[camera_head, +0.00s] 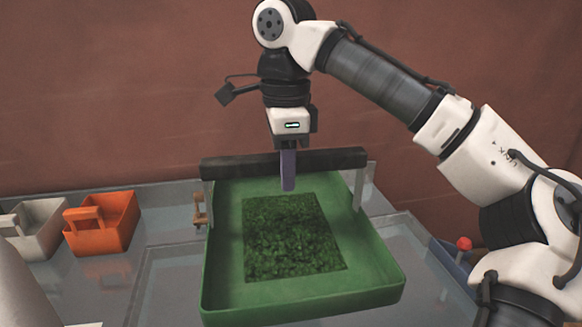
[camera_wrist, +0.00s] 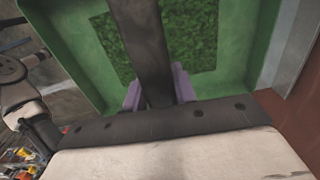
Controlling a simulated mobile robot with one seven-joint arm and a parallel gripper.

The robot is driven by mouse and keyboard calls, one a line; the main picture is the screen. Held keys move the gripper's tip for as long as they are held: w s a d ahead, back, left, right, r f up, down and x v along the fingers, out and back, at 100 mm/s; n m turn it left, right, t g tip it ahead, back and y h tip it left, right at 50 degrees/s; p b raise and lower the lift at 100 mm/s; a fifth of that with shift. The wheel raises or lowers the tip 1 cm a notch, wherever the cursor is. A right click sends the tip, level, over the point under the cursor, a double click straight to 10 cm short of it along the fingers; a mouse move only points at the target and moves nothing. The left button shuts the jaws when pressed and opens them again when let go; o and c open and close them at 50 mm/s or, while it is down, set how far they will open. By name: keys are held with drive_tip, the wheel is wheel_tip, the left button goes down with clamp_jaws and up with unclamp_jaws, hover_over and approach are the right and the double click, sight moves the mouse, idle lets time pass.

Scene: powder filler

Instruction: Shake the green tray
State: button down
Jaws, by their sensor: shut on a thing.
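The green tray (camera_head: 303,299) sits on the table in the middle of the head view. A dark green granular patch (camera_head: 290,238) lies on its floor. A black handle bar (camera_head: 235,166) spans the tray's far end on pale side posts. My gripper (camera_head: 288,186) points down over the middle of the bar, with one purple finger showing in front of it. In the wrist view, the bar (camera_wrist: 143,35) runs between the two purple fingers of my gripper (camera_wrist: 159,90), which is shut on it. The tray (camera_wrist: 65,45) shows beyond, level as far as I can tell.
An orange bin (camera_head: 103,226) and a grey-white bin (camera_head: 38,232) stand at the left. A red knob (camera_head: 464,243) on a blue base is right of the tray. A brown wall (camera_head: 130,90) stands behind. Glossy table surface surrounds the tray.

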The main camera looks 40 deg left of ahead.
drive_tip(key=shift+d, duration=1.15)
idle(0.4)
idle(2.6)
idle(0.4)
